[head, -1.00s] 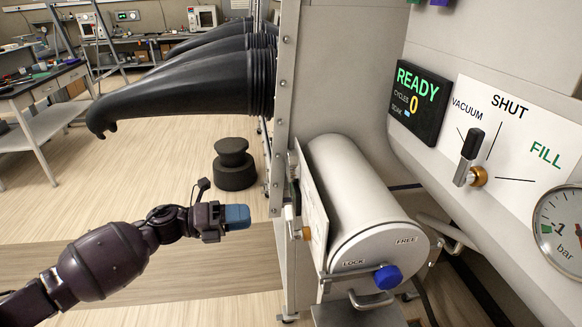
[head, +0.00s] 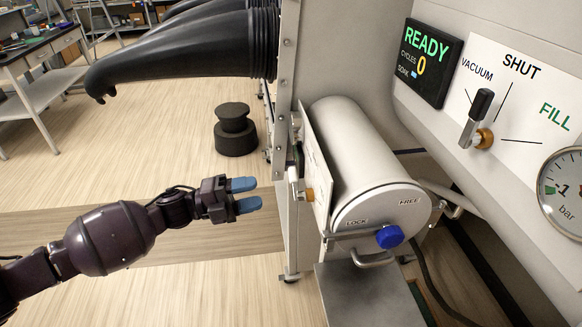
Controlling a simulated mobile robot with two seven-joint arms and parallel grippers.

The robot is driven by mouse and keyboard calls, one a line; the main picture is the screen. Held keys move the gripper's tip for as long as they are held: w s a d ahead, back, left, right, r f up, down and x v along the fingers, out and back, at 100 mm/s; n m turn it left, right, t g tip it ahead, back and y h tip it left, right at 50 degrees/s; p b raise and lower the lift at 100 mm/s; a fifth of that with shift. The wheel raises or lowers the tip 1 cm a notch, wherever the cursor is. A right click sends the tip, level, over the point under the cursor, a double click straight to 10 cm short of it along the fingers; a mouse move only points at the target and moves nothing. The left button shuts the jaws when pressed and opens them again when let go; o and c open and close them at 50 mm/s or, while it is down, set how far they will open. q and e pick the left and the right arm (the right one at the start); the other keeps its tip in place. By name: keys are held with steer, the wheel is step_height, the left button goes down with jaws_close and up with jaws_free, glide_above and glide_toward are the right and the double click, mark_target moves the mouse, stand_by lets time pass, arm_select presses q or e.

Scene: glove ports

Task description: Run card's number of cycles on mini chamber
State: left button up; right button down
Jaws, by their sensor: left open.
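The mini chamber (head: 352,150) is a white horizontal cylinder on the side of the glove box. Its round door (head: 380,215) is closed, marked LOCK and FREE, with a blue knob (head: 390,236) on a bar and a handle below. The display (head: 422,62) reads READY, CYCLES 0. The valve lever (head: 477,118) sits on a panel marked VACUUM, SHUT and FILL, and points up between VACUUM and SHUT. A gauge (head: 567,190) in bar is partly cut off. No readable cycle card shows. My left gripper (head: 246,195) is open and empty, left of the chamber. My right gripper is out of view.
Black gloves (head: 180,55) stick out from the box wall at upper left. A grey shelf (head: 360,295) juts out below the chamber door. A black stool-like object (head: 235,130) stands on the floor. Open floor lies around my left arm.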

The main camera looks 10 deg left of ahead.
mark_target(293, 175)
arm_select(q)
steer(key=w+d+n+t+y, duration=0.1)
steer(key=w+d+n+t, duration=0.1)
steer(key=n, duration=0.9)
steer(key=w+d+n+t+y+p, duration=0.1)
steer(key=w+d+n+t, duration=0.1)
steer(key=n, duration=0.9)
steer(key=w+d+n+t+y, duration=0.1)
steer(key=w+d+n+t, duration=0.1)
steer(key=n, duration=0.9)
steer(key=shift+x, duration=1.1)
steer(key=shift+d+r, duration=0.1)
steer(key=shift+r, duration=0.05)
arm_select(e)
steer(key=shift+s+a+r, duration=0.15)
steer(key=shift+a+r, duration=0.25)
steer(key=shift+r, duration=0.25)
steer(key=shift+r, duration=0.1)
